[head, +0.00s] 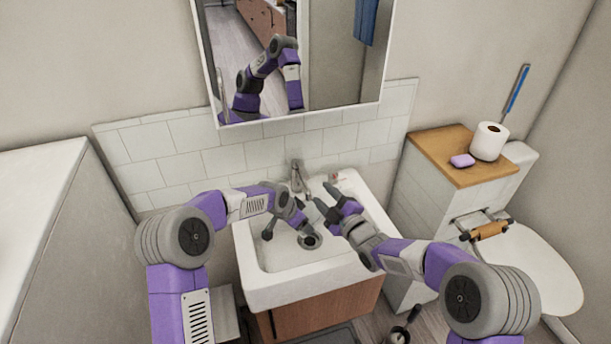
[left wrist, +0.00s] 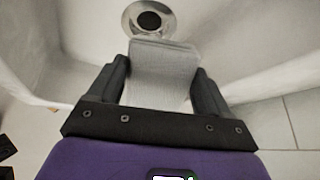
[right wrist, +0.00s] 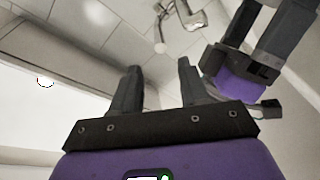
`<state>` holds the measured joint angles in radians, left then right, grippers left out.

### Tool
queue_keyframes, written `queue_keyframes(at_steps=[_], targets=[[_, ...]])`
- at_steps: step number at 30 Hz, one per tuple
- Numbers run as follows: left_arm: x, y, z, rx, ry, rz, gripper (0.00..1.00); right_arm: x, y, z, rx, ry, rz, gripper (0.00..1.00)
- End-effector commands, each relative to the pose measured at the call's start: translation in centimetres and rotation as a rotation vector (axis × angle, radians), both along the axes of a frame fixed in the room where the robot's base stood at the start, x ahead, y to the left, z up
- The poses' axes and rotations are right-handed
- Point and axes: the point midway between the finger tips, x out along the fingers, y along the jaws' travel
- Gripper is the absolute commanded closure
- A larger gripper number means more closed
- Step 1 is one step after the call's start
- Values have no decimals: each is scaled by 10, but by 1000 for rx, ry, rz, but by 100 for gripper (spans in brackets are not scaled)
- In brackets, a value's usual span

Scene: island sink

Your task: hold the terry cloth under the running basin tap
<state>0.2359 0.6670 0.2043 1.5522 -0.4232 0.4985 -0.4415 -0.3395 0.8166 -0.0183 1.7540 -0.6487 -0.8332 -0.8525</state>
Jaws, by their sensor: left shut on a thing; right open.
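The basin tap (head: 298,178) stands at the back of the white basin (head: 270,290). I cannot make out a water stream. My left gripper (head: 290,237) is inside the basin, low and in front of the tap. In the left wrist view it (left wrist: 162,88) is shut on the pale grey terry cloth (left wrist: 162,72), which lies between its fingers with its far edge by the drain (left wrist: 149,18). The cloth cannot be told from the white basin in the head view. My right gripper (head: 325,198) is open and empty, above the basin's right side; its fingers (right wrist: 155,85) stand apart.
A mirror (head: 340,60) hangs above the white tiles (head: 170,160). At right, a wooden-topped ledge (head: 440,150) holds a toilet roll (head: 488,142) and a purple soap (head: 462,161), beside the toilet (head: 535,265). My two grippers are close together over the basin.

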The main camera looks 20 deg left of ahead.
Motion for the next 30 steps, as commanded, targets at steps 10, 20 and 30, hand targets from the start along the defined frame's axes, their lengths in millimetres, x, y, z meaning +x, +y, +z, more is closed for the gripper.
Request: queue_keyframes(at_steps=[10,20,30], targets=[[0,0,0,0,0,0,56,37,42,-1,3,3,1,56],[0,0,0,0,0,0,56,63,70,0,3,3,0,56],[0,0,0,0,0,0,56,71,78,0,4,6,-2,56]])
